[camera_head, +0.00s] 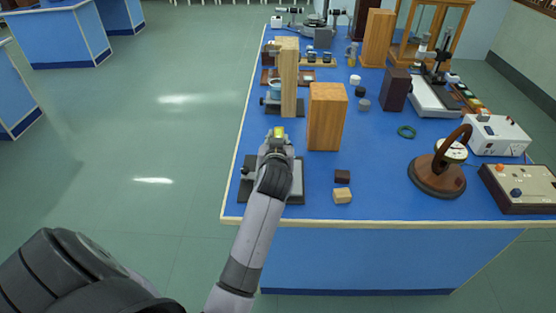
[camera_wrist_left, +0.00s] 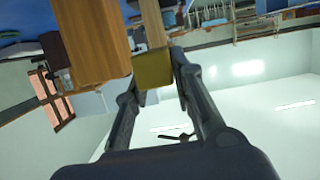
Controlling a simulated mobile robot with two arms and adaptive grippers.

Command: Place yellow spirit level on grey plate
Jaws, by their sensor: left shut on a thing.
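The yellow spirit level (camera_head: 279,132) is small and blocky. My left gripper (camera_head: 276,142) is shut on it, and it shows between the two fingers (camera_wrist_left: 155,75) in the left wrist view, where the level (camera_wrist_left: 153,68) looks dull yellow. In the head view a grey plate (camera_head: 297,182) with dark edges lies at the near left corner of the blue bench. My left wrist and forearm cover much of the plate. The level appears just beyond the plate's far side, and its height above the bench is hard to tell. My right gripper is not in view.
A tall wooden block (camera_head: 326,117) stands close to the right of the level, with another wooden block (camera_head: 289,80) behind. A small dark block (camera_head: 342,176) and a light wooden block (camera_head: 342,196) lie right of the plate. The bench's left edge (camera_head: 237,150) is near.

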